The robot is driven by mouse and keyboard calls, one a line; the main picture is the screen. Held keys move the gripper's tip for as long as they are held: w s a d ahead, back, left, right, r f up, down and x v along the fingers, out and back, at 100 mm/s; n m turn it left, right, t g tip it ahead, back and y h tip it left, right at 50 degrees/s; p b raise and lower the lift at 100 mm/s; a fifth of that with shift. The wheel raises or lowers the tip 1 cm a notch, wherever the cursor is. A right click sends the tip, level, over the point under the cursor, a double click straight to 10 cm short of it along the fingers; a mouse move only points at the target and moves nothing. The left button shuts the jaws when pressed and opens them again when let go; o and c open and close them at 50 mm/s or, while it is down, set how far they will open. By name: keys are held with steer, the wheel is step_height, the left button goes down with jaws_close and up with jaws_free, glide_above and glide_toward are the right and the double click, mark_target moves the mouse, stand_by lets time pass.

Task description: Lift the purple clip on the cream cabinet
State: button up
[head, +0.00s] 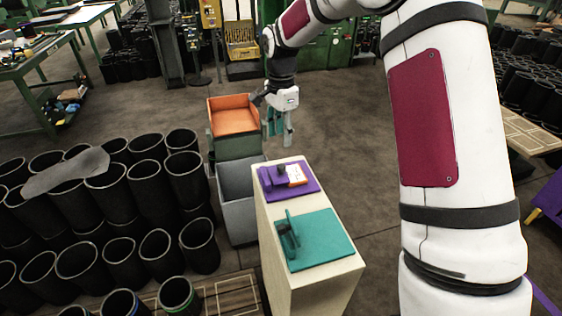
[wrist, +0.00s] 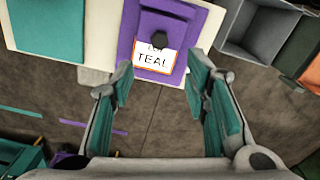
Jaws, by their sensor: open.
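The cream cabinet (head: 260,225) stands in the middle of the head view. On its far end lies a purple plate (head: 309,188) carrying the purple clip (head: 266,180), with a dark knob and a white, orange-edged label (head: 297,176). The wrist view shows the label (wrist: 153,59) reading "TEAL" below the dark knob, on the purple plate (wrist: 127,33). My gripper (head: 280,138) points down above and just beyond the cabinet's far end. Its teal-padded fingers (wrist: 160,72) are apart and empty, the label showing between them. The clip's exact outline is hard to tell.
A grey bin (head: 238,190) and an orange-topped bin (head: 233,113) stand left of the cabinet. Several black sleeves (head: 120,250) fill the left. Floor right of the cabinet is clear.

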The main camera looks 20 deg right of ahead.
mark_target(281, 166)
step_height(281, 166, down, 11)
steer(key=shift+r+p, duration=0.1)
steer(key=shift+p, duration=0.7)
jaws_close()
